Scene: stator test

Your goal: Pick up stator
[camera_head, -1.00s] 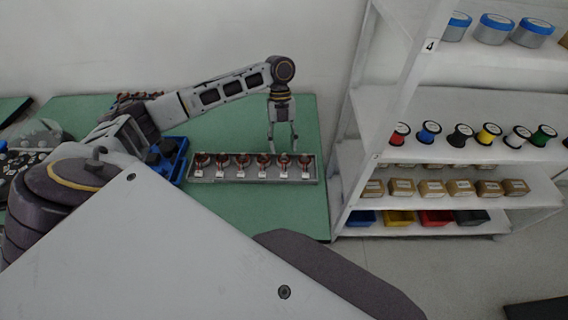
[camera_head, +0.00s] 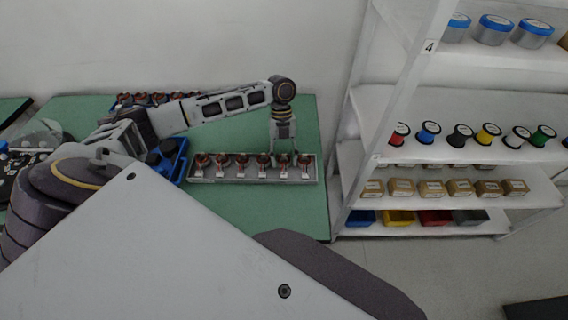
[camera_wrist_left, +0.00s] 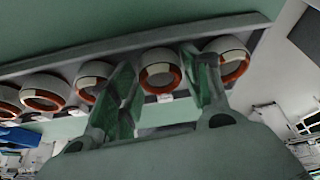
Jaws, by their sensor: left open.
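Several stators with copper windings and white labels stand in a row in a grey tray (camera_head: 232,180) on the green table. My left gripper (camera_head: 284,157) points down over the right part of the row, at the stator (camera_head: 283,162) second from the right end. In the left wrist view the gripper's two fingers (camera_wrist_left: 160,82) are apart, with one white-rimmed stator (camera_wrist_left: 160,74) showing between them. Another stator (camera_wrist_left: 233,62) shows by the right finger, partly behind it. Whether the fingers touch any stator is unclear. My right gripper is not seen.
A blue bin (camera_head: 172,163) with dark parts stands left of the tray. More stators (camera_head: 158,99) lie at the table's back left. A white shelf (camera_head: 430,152) with spools and boxes stands to the right. The table (camera_head: 262,205) is bare in front of the tray.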

